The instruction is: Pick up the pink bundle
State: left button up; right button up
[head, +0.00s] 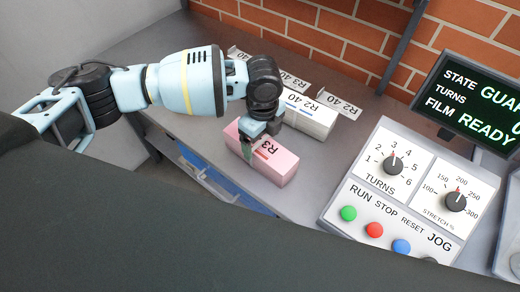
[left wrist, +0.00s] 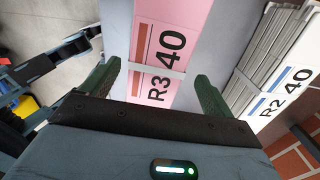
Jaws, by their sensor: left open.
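The pink bundle (head: 284,169), marked R3, lies on the grey worktop in the head view. In the left wrist view the pink bundle (left wrist: 187,14) shows its R3 40 label and a pale band across it. My left gripper (head: 249,141) is over the left part of the bundle, pointing down. In the left wrist view my left gripper (left wrist: 158,72) is open, with one green-padded finger on each side of the bundle. I cannot tell whether the fingers touch it. The arm hides part of the bundle's far side. My right gripper is not in view.
A white R2 40 bundle (head: 312,122) lies just behind the pink one, near the brick wall (head: 340,50). A control panel (head: 400,190) with knobs and buttons stands to the right, with a display screen (head: 470,95) behind it. Bare worktop (head: 150,45) lies at the far left.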

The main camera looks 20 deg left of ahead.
aim_at(260, 143)
pick_arm(q)
jog(key=shift+s+a+f, duration=0.1)
jog(key=shift+a+f, duration=0.05)
jog(key=shift+f, duration=1.15)
jog(key=shift+a+f, duration=0.15)
jog(key=shift+f, duration=1.1)
jog(key=shift+c, duration=0.5)
jog(key=c, duration=1.7)
jog(key=shift+r, duration=0.35)
jog(key=shift+c, duration=0.2)
notch_tip(260, 143, up, 10)
jog(key=shift+f+p, duration=0.15)
jog(key=shift+p, duration=0.15)
